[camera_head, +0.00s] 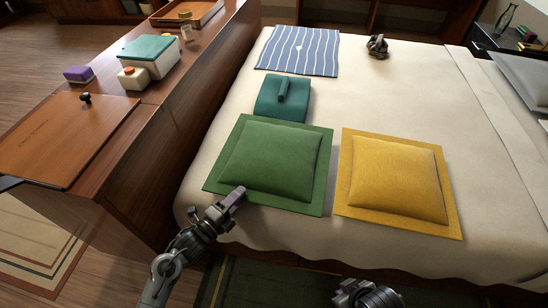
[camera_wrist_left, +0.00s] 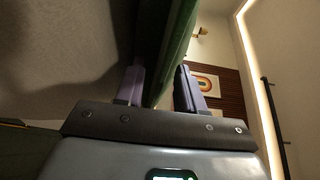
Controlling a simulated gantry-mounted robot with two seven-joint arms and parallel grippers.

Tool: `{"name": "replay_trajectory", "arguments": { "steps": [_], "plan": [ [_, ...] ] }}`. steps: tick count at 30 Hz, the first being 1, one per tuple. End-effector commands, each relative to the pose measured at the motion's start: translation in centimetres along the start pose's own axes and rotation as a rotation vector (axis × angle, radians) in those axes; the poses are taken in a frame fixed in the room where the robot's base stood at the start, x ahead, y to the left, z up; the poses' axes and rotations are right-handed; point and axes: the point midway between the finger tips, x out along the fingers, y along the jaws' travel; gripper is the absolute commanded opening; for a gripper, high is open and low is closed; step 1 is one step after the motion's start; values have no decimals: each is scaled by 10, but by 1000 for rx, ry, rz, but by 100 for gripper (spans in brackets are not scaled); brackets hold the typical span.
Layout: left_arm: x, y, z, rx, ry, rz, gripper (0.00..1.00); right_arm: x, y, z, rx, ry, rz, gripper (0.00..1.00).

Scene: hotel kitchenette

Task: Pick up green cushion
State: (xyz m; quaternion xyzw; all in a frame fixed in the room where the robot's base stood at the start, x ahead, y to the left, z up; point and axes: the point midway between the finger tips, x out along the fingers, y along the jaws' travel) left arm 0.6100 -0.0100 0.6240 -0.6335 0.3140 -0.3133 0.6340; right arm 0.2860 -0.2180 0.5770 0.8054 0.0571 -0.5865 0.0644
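The green cushion (camera_head: 272,160) lies flat at the near left part of the bed, its flat border around a raised middle. My left gripper (camera_head: 238,194) is at the cushion's near-left edge. In the left wrist view the fingers (camera_wrist_left: 160,92) stand apart with the green cushion's edge (camera_wrist_left: 172,50) between them. A gap seems to show beside the right finger; firm contact on both sides is not visible. Part of my right arm's end (camera_head: 366,294) shows at the bottom of the head view, its fingers not clear.
A yellow cushion (camera_head: 396,180) lies just right of the green one. A teal item (camera_head: 283,98) lies behind it, and a striped blue cloth (camera_head: 300,50) farther back. A wooden counter (camera_head: 150,130) borders the bed on the left. The cream bed cover (camera_head: 430,95) is clear behind the yellow cushion.

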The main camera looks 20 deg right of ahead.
Motion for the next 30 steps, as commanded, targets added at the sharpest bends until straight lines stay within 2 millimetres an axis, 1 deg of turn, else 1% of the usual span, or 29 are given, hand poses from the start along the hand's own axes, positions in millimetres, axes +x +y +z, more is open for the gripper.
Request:
{"name": "replay_trajectory", "arguments": {
  "steps": [1, 6, 7, 19, 22, 26, 30],
  "plan": [
    [0, 0, 0, 0, 0, 0, 30, 0, 0, 0, 1, 0, -1, 0],
    [0, 0, 0, 0, 0, -1, 4, 0, -1, 0, 5, 1, -4, 0],
    [0, 0, 0, 0, 0, 0, 0, 0, -1, 0, 5, 1, -4, 0],
    [0, -2, 0, 1, 0, -4, 0, -1, -2, -1, 7, 1, -6, 0],
    [0, -7, 0, 2, 0, -4, 0, -4, -2, -2, 7, 1, -5, 0],
    [0, -22, 0, 2, 0, -5, 0, -13, -1, -4, 6, 1, -5, 0],
    [0, -50, 1, 4, 0, -6, 0, -29, 0, -9, 3, 0, -2, 0]
  ]
}}
